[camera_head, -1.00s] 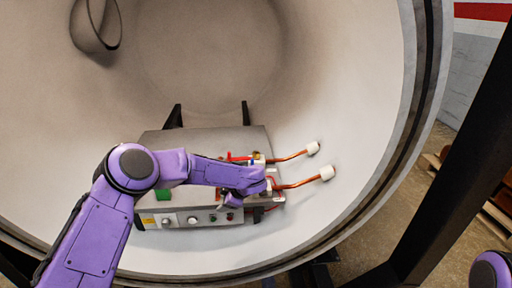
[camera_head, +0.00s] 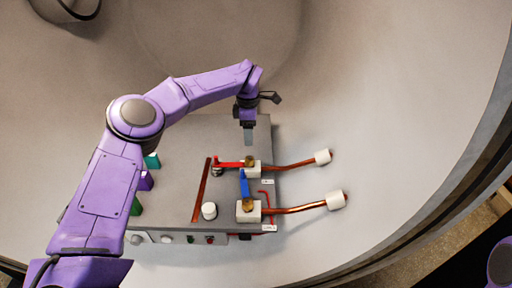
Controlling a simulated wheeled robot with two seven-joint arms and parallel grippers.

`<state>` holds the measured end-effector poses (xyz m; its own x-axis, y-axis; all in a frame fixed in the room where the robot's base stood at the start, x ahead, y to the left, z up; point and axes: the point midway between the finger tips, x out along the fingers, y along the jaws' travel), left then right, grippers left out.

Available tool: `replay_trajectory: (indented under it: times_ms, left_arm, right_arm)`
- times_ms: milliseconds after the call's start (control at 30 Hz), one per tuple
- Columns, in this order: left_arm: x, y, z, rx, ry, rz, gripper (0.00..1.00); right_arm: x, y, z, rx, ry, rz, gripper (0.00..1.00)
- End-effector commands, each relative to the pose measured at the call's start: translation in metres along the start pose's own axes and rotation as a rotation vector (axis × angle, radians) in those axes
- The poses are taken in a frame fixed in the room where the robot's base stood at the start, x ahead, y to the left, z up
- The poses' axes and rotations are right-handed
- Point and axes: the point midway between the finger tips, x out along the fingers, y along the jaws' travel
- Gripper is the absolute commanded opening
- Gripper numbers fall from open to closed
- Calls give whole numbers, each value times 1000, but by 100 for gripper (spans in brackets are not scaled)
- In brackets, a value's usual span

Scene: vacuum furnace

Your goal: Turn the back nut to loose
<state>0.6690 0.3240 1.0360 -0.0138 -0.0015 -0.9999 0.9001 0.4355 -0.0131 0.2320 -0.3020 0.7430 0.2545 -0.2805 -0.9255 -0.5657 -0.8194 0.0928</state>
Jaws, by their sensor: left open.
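The back nut (camera_head: 250,160) is a small brass piece on the back white block, where the back copper pipe (camera_head: 290,165) comes in. A red lever (camera_head: 229,164) reaches left from it. The front nut (camera_head: 248,205) is a like brass piece on the front white block, with a blue lever (camera_head: 244,182) pointing toward the back. My left gripper (camera_head: 248,142) points down just behind the back nut in the picture. It is open and holds nothing that I can see; its height above the nut is hard to tell. My right gripper is out of view.
The grey box (camera_head: 182,200) carries the blocks, a white knob (camera_head: 209,211) and coloured pieces at its left, partly behind my left arm. Space above the box's right is open.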

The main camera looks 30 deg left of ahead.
Motion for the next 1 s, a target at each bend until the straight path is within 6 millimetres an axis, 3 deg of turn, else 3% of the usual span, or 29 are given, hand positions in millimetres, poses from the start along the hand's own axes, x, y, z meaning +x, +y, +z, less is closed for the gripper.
replay_trajectory:
  times_ms: [167,400,500,833,867,1000]
  left_arm:
    - [25,-6,-2,2,-2,-1,60]
    - [82,0,1,2,3,-5,60]
    - [96,2,1,1,3,-5,60]
    - [105,2,1,0,3,-3,60]
    - [105,2,1,0,3,-3,53]
    - [105,2,1,0,3,-4,8]
  right_arm:
    - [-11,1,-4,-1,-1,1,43]
    - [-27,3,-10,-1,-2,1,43]
    - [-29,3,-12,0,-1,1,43]
    - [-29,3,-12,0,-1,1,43]
    - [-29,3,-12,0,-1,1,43]
    - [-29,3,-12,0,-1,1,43]
